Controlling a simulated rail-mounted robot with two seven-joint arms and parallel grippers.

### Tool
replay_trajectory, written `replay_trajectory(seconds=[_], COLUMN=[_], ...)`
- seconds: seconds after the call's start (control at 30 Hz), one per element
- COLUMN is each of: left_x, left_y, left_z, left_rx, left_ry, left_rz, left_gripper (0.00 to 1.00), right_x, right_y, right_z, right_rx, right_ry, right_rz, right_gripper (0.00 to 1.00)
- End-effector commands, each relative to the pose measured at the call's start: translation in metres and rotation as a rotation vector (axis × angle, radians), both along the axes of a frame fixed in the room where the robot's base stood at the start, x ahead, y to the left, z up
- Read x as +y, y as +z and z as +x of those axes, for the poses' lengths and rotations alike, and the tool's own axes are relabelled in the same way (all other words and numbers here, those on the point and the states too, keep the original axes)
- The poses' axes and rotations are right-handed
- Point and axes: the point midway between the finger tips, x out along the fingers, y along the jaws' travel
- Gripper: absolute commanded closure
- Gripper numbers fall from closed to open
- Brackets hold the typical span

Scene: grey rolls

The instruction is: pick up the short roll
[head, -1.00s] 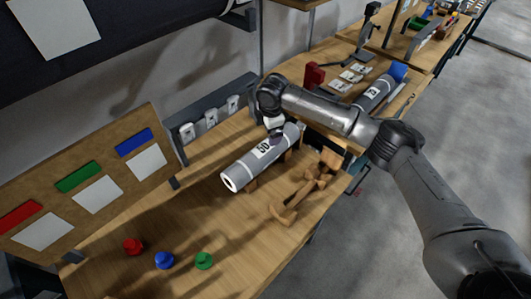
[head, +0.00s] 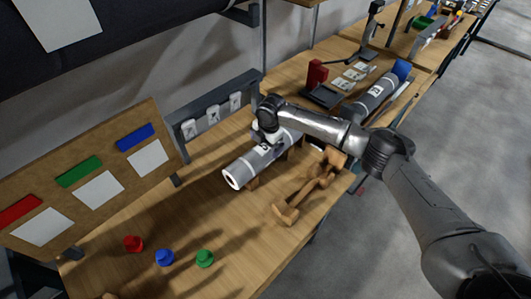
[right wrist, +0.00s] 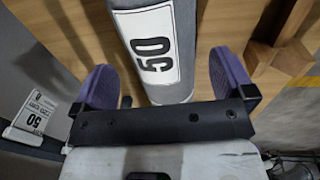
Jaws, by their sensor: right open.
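A grey roll (head: 243,169) with a white "50" label lies on wooden supports on the near workbench. In the right wrist view the same roll (right wrist: 160,50) reaches in from the top, its label facing the camera. My right gripper (head: 268,138) is above the roll and partly covers its label. In the right wrist view its two purple fingers (right wrist: 164,80) are open, one on each side of the roll, with gaps showing. A second grey roll (head: 376,93) lies farther back; its label is too small to read surely. My left gripper is not in view.
A wooden stand (head: 310,185) lies right of the near roll. Red (head: 133,243), blue (head: 165,257) and green (head: 204,258) knobs sit at the front. A board with coloured strips (head: 100,175) stands left. A rack with tags (head: 213,117) stands behind the roll.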

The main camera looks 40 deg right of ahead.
Motion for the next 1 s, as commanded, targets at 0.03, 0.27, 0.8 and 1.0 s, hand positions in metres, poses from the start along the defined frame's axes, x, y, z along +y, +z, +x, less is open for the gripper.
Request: replay_trajectory(seconds=[0.03,0.27,0.8,1.0], left_x=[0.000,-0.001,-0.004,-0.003], left_y=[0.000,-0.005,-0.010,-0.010], left_z=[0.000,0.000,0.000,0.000], left_rx=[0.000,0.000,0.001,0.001], left_ry=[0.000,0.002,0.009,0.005], left_rz=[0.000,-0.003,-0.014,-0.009], left_gripper=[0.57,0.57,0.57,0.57], right_x=[0.000,0.002,0.003,0.003], right_y=[-0.002,-0.023,-0.054,-0.054], right_z=[0.000,0.003,0.007,0.007], right_rx=[0.000,0.002,0.001,0.001], right_ry=[0.000,-0.001,0.000,0.000], right_rz=[0.000,-0.001,-0.001,-0.001], right_gripper=[0.00,0.00,0.00,0.13])
